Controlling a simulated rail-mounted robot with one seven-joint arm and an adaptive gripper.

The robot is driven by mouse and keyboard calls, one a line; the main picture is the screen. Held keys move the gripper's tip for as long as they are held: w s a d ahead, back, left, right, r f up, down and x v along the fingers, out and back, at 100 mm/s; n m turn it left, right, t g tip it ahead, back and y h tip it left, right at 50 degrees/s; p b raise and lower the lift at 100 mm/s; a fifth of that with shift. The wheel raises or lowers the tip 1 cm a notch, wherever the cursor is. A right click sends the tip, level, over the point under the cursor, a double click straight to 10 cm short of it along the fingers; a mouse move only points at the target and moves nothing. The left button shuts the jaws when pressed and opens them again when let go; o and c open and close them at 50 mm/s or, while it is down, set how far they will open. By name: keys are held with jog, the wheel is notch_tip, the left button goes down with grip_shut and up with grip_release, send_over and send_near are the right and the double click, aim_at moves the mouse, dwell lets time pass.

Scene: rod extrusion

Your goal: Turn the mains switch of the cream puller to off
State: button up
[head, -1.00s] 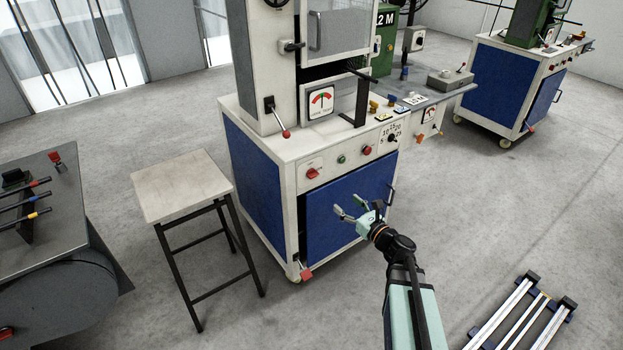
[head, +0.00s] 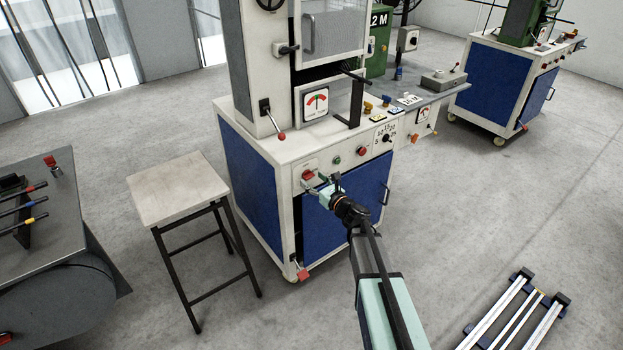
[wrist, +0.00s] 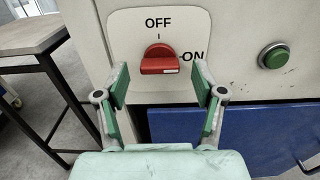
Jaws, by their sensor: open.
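The cream puller (head: 262,144) is a cream cabinet with blue panels and a tall column. Its mains switch (head: 308,174) is a red knob on the front control strip. In the wrist view the red knob (wrist: 160,60) sits on a pale plate with OFF above it and ON to its right. The knob's bar lies about level, with a small white mark near its right end, on the ON side. My gripper (wrist: 160,75) is open, one finger on each side of the knob, with visible gaps. Whether the fingertips reach around it in depth is hard to tell.
A green button (wrist: 273,55) is to the right of the switch. A blue door (head: 348,208) lies below the strip. A stool (head: 177,188) stands to the left. A red-handled lever (head: 281,136) rises above the strip. Floor in front is clear up to a rail frame (head: 515,310).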

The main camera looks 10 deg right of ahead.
jog(key=shift+w+a, duration=0.3)
jog(key=shift+w, duration=0.3)
jog(key=c, duration=1.1)
jog(key=shift+c, duration=0.2)
